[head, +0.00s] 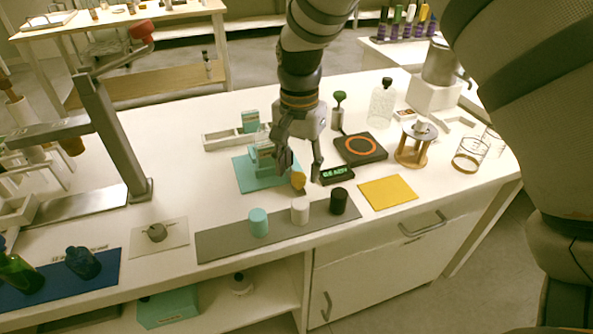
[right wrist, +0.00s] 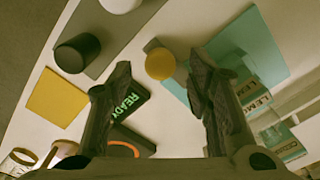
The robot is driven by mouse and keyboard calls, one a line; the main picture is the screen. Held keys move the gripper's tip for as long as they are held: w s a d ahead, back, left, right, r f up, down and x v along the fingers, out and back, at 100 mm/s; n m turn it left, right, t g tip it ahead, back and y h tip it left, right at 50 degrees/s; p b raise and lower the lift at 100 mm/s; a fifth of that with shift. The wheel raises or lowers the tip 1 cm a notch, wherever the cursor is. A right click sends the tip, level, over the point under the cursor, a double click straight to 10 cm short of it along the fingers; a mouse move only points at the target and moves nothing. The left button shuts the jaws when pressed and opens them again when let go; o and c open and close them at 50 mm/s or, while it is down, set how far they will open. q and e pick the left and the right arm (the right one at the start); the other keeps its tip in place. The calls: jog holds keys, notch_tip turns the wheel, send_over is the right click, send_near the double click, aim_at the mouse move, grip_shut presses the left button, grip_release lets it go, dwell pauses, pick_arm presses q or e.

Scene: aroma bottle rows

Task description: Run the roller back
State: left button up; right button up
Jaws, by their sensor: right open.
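A yellow round-ended piece (head: 298,180), which looks like the roller, sits at the right edge of the teal mat (head: 246,178). It also shows in the right wrist view (right wrist: 160,63), with a dark part beside it. My right gripper (head: 301,162) points down just over and behind it. In the right wrist view its fingers (right wrist: 160,78) stand apart, with the yellow piece between and beyond their tips and nothing gripped. A teal-labelled block (head: 263,157) stands on the mat, partly hidden by the gripper; its lettering shows in the wrist view. My left gripper is not in view.
A dark display reading READY (right wrist: 124,100) lies close to one finger. A grey strip (head: 280,231) in front carries teal, white and black caps. A black plate with an orange ring (head: 361,147) and a yellow mat (head: 387,192) lie right. A lever press (head: 110,140) stands left.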

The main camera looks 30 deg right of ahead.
notch_tip(320, 180, down, 2)
jog(key=shift+f, duration=0.1)
